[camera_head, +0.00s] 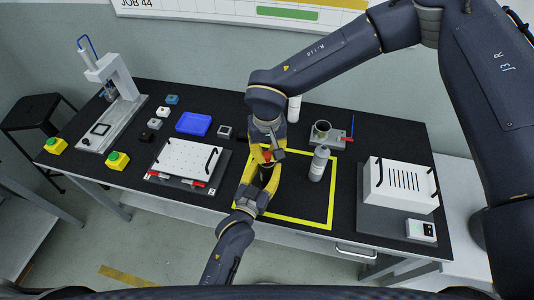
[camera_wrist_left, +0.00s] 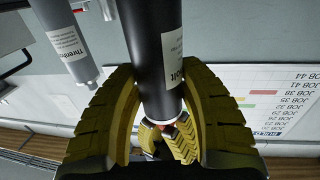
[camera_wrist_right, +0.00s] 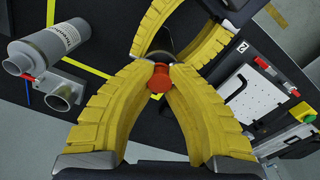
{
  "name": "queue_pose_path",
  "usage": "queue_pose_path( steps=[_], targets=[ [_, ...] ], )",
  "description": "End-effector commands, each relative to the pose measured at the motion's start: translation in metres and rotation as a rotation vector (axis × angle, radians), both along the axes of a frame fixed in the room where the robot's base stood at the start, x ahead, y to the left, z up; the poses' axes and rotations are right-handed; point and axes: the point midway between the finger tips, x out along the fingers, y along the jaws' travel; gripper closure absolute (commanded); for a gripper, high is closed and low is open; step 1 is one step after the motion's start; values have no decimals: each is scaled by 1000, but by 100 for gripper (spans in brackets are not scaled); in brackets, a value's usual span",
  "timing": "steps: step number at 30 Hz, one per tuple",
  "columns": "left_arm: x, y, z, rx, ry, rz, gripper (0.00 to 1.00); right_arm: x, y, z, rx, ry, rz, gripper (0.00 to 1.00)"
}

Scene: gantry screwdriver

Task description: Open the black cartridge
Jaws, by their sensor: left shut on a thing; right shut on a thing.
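The black cartridge (camera_wrist_left: 150,62) has a white label and is held between the yellow fingers of my left gripper (camera_wrist_left: 160,112). In the head view, my left gripper (camera_head: 262,187) reaches up from the bottom, over the yellow-framed mat. My right gripper (camera_head: 266,152) comes down from above and meets the cartridge's end. In the right wrist view, a round red cap (camera_wrist_right: 159,79) sits between the fingertips of my right gripper (camera_wrist_right: 160,72), which are shut on it. The cartridge's dark end (camera_wrist_right: 158,50) shows just behind the cap, mostly hidden by the fingers.
A grey cartridge (camera_head: 318,165) stands on the yellow-framed mat (camera_head: 333,195), right of the grippers. A grey fixture with a metal cup (camera_head: 321,130) is behind it. A white box (camera_head: 402,186) stands right, a white perforated plate (camera_head: 187,161) left. Blue tray (camera_head: 194,123) is at back left.

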Motion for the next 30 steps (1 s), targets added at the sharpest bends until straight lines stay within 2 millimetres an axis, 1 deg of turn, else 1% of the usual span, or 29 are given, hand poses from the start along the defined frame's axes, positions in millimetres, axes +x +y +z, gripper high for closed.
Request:
queue_pose_path(
  steps=[18,30],
  targets=[
    [0,0,-1,0,3,0,100,0,0,1,0,0,-1,100],
    [0,0,-1,1,3,0,100,0,0,11,0,-1,-1,100]
  ],
)
